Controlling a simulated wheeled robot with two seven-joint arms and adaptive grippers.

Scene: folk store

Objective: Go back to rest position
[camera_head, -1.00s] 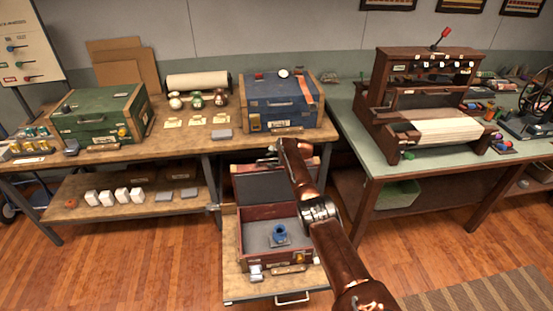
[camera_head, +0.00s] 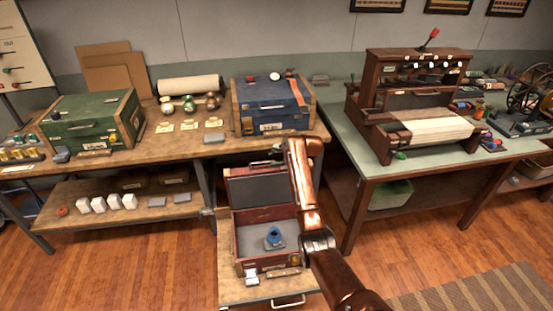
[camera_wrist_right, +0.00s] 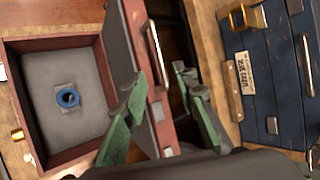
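My right arm reaches in from the bottom of the head view, and its gripper (camera_head: 272,156) is small and partly hidden behind the wrist, above the red box. In the right wrist view its two green fingers (camera_wrist_right: 158,80) are apart, with nothing held between them. The red box (camera_head: 240,240) stands with its lid up on a low pulled-out shelf. A blue round piece (camera_head: 273,236) sits inside the box, and it also shows in the right wrist view (camera_wrist_right: 68,96). The raised lid (camera_wrist_right: 124,50) shows beneath the fingers. My left gripper is not in view.
A closed blue box (camera_head: 270,106) and a closed green box (camera_head: 90,122) stand on the wooden table (camera_head: 195,147). A green-topped table (camera_head: 375,157) with a wooden loom-like machine (camera_head: 410,100) is at the right. Floor (camera_head: 130,265) is clear at front left.

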